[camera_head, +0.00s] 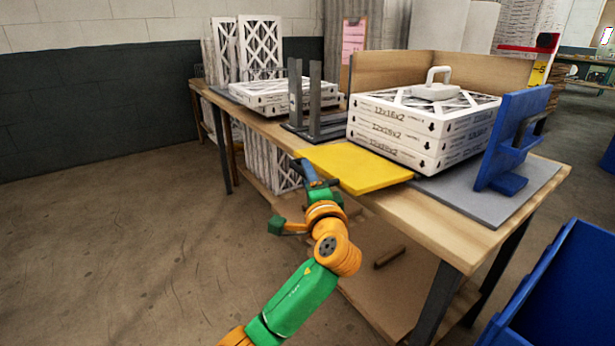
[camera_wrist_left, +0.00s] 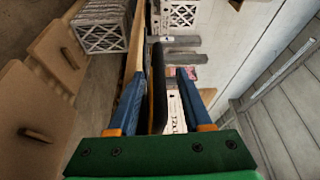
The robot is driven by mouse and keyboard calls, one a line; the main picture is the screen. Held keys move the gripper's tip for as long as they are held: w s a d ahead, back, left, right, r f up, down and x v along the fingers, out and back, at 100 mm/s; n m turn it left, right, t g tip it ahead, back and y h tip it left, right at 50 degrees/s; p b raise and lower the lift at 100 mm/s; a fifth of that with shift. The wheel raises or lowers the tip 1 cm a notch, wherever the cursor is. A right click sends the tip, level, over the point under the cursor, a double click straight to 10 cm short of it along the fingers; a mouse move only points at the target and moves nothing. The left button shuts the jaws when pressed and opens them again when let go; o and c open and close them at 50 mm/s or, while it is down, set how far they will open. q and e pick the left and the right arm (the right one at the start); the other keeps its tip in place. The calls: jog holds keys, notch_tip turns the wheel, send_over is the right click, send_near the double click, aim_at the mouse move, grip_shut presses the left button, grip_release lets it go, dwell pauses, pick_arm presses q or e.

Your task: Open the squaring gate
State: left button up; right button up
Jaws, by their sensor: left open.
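A blue upright panel with a blue grip block (camera_head: 513,140) stands at the right end of the bench, beside a stack of white boxed filters (camera_head: 400,135). A flat yellow plate (camera_head: 355,166) lies left of the stack and overhangs the bench's front edge. I cannot tell for sure which of these is the squaring gate. My left gripper (camera_head: 318,176) is open at the yellow plate's front left corner. In the left wrist view, a dark narrow bar or edge (camera_wrist_left: 158,88) shows between its fingers; contact cannot be told. My right gripper is not in view.
A white handled tool (camera_head: 434,86) sits on the stack. Wooden boards (camera_head: 395,71) stand behind it. Grey upright posts (camera_head: 315,95) and more filters (camera_head: 262,94) are farther left. A blue bin (camera_head: 570,290) stands front right. The floor at left is clear.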

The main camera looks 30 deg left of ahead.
pick_arm(q)
jog(key=shift+w+a+f, duration=0.1)
jog(key=shift+w+a, duration=0.35)
jog(key=shift+a, duration=0.05)
jog(key=shift+d, duration=0.1)
grip_shut()
dwell(1.0)
